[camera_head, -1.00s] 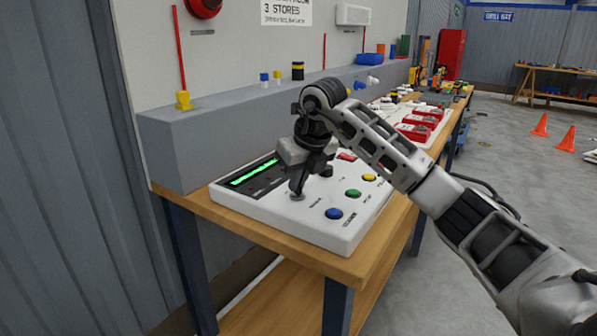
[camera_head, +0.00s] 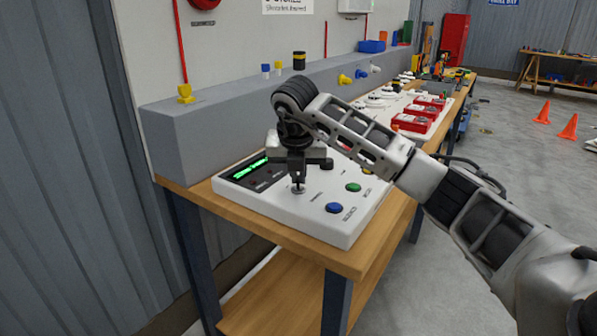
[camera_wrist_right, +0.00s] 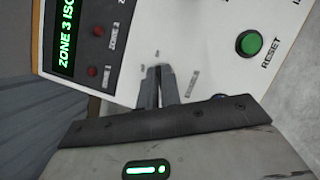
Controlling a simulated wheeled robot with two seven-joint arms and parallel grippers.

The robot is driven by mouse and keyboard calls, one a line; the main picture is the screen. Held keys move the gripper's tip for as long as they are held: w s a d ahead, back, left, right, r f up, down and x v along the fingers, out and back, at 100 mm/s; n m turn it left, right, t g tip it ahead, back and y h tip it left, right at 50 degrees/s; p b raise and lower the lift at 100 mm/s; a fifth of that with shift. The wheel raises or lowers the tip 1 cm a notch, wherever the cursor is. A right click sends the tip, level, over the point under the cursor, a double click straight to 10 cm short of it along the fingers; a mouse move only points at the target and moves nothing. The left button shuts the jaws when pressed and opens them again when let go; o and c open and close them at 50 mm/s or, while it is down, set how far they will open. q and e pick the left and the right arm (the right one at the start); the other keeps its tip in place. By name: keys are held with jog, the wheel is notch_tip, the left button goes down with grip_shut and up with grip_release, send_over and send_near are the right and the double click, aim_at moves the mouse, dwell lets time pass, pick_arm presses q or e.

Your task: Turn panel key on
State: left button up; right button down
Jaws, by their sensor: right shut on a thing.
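The white control panel (camera_head: 255,205) lies on the near end of the wooden bench. Its dark display (camera_head: 247,170) is lit with green text; in the right wrist view the display (camera_wrist_right: 68,30) reads "ZONE 3 ISO", cut off by the edge. My right gripper (camera_head: 298,184) points down at the panel key (camera_head: 298,190), a small grey round part on the panel top. In the right wrist view the right gripper's fingers (camera_wrist_right: 158,86) are close together, shut on the key, which they mostly hide. My left gripper is out of view.
A blue button (camera_head: 334,208) and a green button (camera_head: 353,187) sit right of the key; the green one (camera_wrist_right: 249,43) is marked RESET. Red boxes (camera_head: 411,123) stand farther along the bench (camera_head: 340,262). A grey ledge (camera_head: 190,150) runs behind the panel.

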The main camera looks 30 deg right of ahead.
dwell(0.4)
jog(key=c, duration=1.6)
grip_release()
jog(key=p+v, duration=0.2)
jog(key=v, duration=1.4)
jog(key=shift+s, duration=0.1)
